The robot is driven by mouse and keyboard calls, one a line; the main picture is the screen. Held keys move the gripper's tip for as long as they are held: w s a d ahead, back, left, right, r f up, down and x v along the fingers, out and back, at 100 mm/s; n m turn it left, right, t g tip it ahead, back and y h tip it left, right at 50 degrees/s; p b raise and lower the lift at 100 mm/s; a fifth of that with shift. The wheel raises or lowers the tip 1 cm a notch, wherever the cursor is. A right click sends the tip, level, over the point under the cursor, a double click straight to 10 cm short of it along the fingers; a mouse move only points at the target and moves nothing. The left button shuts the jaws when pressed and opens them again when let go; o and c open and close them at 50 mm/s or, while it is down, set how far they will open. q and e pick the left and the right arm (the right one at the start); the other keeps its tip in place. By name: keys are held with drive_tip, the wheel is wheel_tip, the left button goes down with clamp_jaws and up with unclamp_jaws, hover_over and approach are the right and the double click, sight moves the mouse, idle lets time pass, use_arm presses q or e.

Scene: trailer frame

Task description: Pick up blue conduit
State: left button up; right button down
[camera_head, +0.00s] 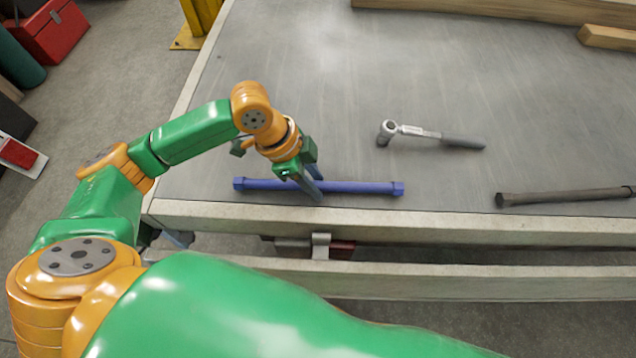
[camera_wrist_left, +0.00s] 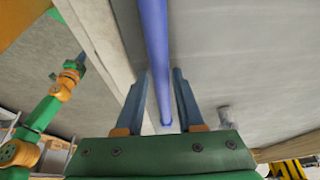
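The blue conduit (camera_head: 360,187) lies flat on the grey trailer bed, close to its front edge and roughly parallel to it. My left gripper (camera_head: 312,190) reaches down over the conduit's middle. In the left wrist view, the blue conduit (camera_wrist_left: 156,60) runs between the two separated fingers of the left gripper (camera_wrist_left: 160,72), with a gap on each side. The left gripper is open and not closed on it. An arm of mine with a small gripper (camera_wrist_left: 76,64) shows at the left of the wrist view, beyond the bed edge; its fingers are too small to read.
A ratchet wrench (camera_head: 430,135) lies behind and right of the conduit. A dark bar (camera_head: 565,196) lies near the front edge at right. Wooden beams (camera_head: 500,10) lie at the back. The trailer's front rail (camera_head: 450,228) runs just in front of the conduit.

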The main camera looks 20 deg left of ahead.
use_arm(q)
clamp_jaws()
drive_tip(key=shift+r, duration=0.1)
